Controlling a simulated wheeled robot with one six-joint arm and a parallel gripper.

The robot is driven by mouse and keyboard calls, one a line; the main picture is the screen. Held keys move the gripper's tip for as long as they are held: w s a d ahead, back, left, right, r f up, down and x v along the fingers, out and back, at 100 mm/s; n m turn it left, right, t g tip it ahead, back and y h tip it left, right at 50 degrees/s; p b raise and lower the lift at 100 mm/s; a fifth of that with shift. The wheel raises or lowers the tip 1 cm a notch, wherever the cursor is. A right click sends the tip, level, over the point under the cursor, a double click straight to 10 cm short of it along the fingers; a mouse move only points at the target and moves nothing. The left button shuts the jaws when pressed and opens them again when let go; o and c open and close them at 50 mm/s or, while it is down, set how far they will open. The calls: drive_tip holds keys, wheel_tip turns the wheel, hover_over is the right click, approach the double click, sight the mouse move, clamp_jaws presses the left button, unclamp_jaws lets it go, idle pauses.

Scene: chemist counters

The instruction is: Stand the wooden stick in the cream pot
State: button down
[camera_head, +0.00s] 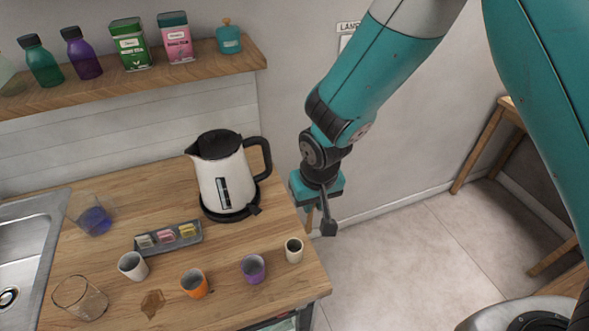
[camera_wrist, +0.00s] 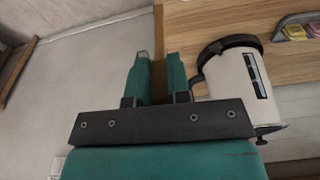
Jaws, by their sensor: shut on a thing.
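My gripper (camera_head: 311,203) hangs in the air by the right edge of the counter, above and to the right of the cream pot. It is shut on the wooden stick (camera_wrist: 158,45), which shows as a brown strip between the two teal fingers in the wrist view. In the head view only a short piece of the stick (camera_head: 309,221) shows below the gripper. The cream pot (camera_head: 293,252) is a small open cup, upright near the counter's right edge. The stick is apart from it.
A white kettle (camera_head: 222,184) stands left of my gripper. Purple (camera_head: 254,270), orange (camera_head: 194,284) and white (camera_head: 132,267) cups stand left of the pot.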

drive_tip(key=s+a+r+p, duration=0.1)
drive_tip(key=s+a+r, duration=0.25)
drive_tip(key=r, duration=0.35)
wheel_tip(320, 180, down, 11)
drive_tip(key=b, duration=0.8)
drive_tip(key=shift+w+a+r, duration=0.15)
drive_tip(key=shift+w+a, duration=0.1)
drive_tip(key=shift+w, duration=0.2)
drive_tip(key=c, duration=1)
unclamp_jaws()
wheel_tip(320, 180, up, 17)
drive_tip(key=s+b, duration=0.2)
drive_tip(key=b, duration=0.1)
drive_tip(key=shift+d+r, duration=0.2)
drive_tip(key=shift+d, duration=0.15)
